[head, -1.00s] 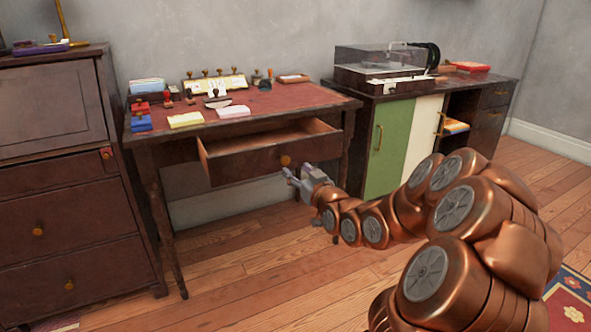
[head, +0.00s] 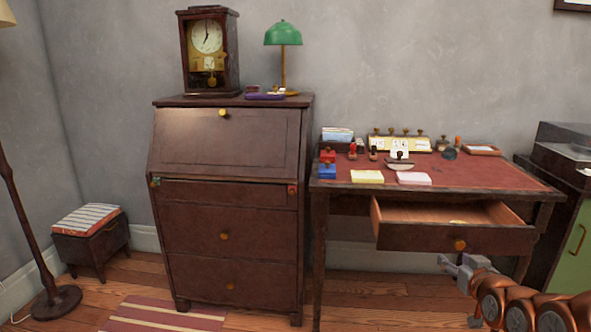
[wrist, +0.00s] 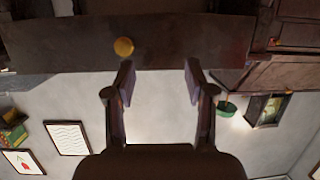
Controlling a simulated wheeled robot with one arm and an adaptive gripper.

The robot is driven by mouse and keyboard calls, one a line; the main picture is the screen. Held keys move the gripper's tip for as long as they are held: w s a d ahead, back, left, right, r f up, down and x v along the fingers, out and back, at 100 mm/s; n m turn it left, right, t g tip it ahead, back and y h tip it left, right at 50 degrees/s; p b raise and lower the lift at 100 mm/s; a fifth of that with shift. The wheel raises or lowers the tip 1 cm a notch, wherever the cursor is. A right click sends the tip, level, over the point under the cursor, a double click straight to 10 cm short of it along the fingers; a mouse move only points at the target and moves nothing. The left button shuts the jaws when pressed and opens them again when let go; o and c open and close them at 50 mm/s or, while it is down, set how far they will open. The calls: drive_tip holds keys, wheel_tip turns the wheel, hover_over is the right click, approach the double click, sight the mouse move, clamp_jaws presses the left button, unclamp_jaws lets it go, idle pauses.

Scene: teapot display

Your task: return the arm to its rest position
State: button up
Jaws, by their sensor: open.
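My gripper (head: 456,266) is at the lower right of the head view, in front of the writing desk and just below and left of the drawer's brass knob (head: 460,245). The wrist view shows its two fingers (wrist: 160,85) spread apart with nothing between them. In that view the picture is upside down, and the drawer front (wrist: 180,40) with its knob (wrist: 124,47) lies beyond the fingertips, apart from them. The desk drawer (head: 410,237) stands open, with a small yellowish item inside. My copper arm runs off the lower right edge.
The desk (head: 480,177) bears stamps, paper pads and a card tray. A dark bureau (head: 230,225) with a clock (head: 208,50) and green lamp (head: 283,35) stands left of it. A cabinet (head: 570,215) is at the right edge.

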drive_tip(key=s+a+r+g+p, duration=0.5)
drive_tip(key=s+a+r+p, duration=0.2)
drive_tip(key=s, duration=0.6)
drive_tip(key=s+a+r+g+p, duration=0.6)
drive_tip(key=s+r+p, duration=0.6)
drive_tip(key=p, duration=0.2)
drive_tip(key=s+a+r+g+y+p, duration=0.1)
drive_tip(key=s+a+r+g+p, duration=0.4)
drive_tip(key=s, duration=0.8)
drive_tip(key=a+r+p, duration=0.3)
drive_tip(key=r+p, duration=0.2)
drive_tip(key=p, duration=0.1)
drive_tip(key=shift+s+a+g, duration=0.25)
drive_tip(key=shift+s+g, duration=0.05)
drive_tip(key=shift+s, duration=0.05)
